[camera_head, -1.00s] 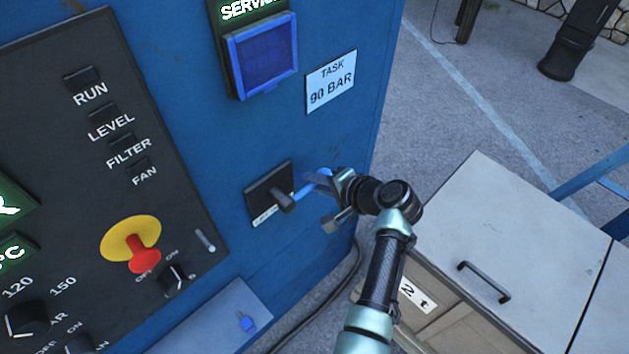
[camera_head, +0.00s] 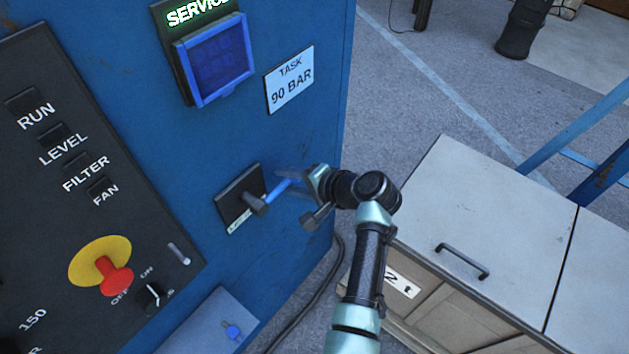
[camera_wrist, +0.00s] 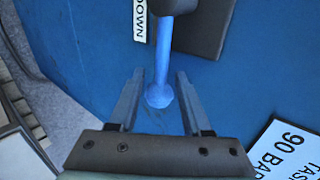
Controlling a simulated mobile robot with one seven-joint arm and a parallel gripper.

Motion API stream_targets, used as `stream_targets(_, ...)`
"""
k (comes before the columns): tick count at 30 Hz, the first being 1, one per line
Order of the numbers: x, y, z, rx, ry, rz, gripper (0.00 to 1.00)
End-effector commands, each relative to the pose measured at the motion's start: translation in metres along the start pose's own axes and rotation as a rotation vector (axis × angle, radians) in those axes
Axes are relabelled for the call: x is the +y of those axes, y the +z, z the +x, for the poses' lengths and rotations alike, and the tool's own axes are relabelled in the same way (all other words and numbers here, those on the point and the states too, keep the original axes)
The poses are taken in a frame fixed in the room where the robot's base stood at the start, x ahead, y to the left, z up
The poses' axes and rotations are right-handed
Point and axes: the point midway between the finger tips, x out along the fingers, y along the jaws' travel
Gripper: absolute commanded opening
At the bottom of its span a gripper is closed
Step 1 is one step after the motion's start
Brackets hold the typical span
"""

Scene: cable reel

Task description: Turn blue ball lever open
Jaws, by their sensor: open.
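The blue lever (camera_head: 280,188) sticks out to the right from a dark pivot on a black plate (camera_head: 238,198) on the blue cabinet's side. The blue lever (camera_wrist: 163,70) also shows in the wrist view, its rounded end (camera_wrist: 160,97) lying between my two fingers. My gripper (camera_head: 290,184) is at the lever's outer end, fingers toward the cabinet. In the wrist view my gripper (camera_wrist: 158,92) is open, with a gap on each side of the lever. A label reading DOWN (camera_wrist: 139,20) sits beside the pivot.
A control panel with a red and yellow switch (camera_head: 103,265) is to the left. A TASK 90 BAR sign (camera_head: 290,80) and a blue-framed screen (camera_head: 215,62) are above. A grey bench (camera_head: 480,220) stands close on the right. A cable (camera_head: 325,285) runs along the cabinet's base.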

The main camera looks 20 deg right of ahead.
Motion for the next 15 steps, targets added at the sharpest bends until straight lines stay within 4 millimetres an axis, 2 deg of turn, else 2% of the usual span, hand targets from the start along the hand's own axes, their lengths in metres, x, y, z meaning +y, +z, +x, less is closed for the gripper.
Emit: stream_targets(15,0.002,-0.003,-0.098,0.009,-0.002,0.002,0.48)
